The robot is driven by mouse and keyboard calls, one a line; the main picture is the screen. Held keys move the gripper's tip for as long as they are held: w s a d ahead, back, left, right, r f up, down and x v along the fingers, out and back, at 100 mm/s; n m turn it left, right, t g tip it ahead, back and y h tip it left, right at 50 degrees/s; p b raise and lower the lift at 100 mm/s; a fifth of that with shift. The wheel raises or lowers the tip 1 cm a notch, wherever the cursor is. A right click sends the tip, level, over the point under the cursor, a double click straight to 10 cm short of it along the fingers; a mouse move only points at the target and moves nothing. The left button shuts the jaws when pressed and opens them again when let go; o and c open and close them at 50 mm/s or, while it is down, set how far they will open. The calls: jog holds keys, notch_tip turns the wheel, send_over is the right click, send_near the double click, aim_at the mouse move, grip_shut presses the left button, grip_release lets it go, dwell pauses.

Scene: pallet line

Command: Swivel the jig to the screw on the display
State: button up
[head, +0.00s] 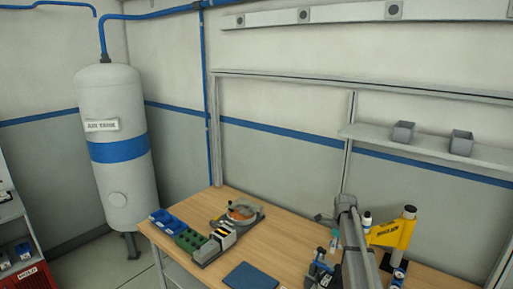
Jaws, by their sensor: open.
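The jig (258,222) stands on the wooden bench, left of centre in the head view. It has a round pale ring on a dark base, with an orange-brown part inside. Its pointing direction is too small to read. A small block with black, yellow and white parts (224,237) sits just in front of it; I cannot tell if this is the display, and no screw picture is readable. My arm shows at the lower right. My gripper (319,272) appears as a small dark shape beside it, open and well apart from the jig; its fingers are hard to make out.
Blue bins (161,219) and a green holder (188,240) stand left of the jig. A dark blue mat (250,276) lies in front. A yellow stand (391,233) and bottles are at the right. Bare bench (290,237) lies between jig and arm.

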jog(key=s+a+f+n+b, duration=0.4)
jog(key=s+f+n+b, duration=0.2)
jog(key=s+n, duration=0.2)
jog(key=s+a+f+n+t+h+b, duration=0.1)
jog(key=s+a+f+n+b, duration=0.4)
jog(key=s, duration=0.5)
jog(key=s+a+f+n+b, duration=0.4)
jog(key=s+f+n+b, duration=0.3)
jog(key=n, duration=0.4)
jog(key=s+f, duration=0.1)
jog(key=s, duration=0.1)
jog(key=shift+s+a+f+n+b, duration=0.25)
jog(key=shift+s+a+n+b, duration=0.05)
jog(key=shift+s+a, duration=0.1)
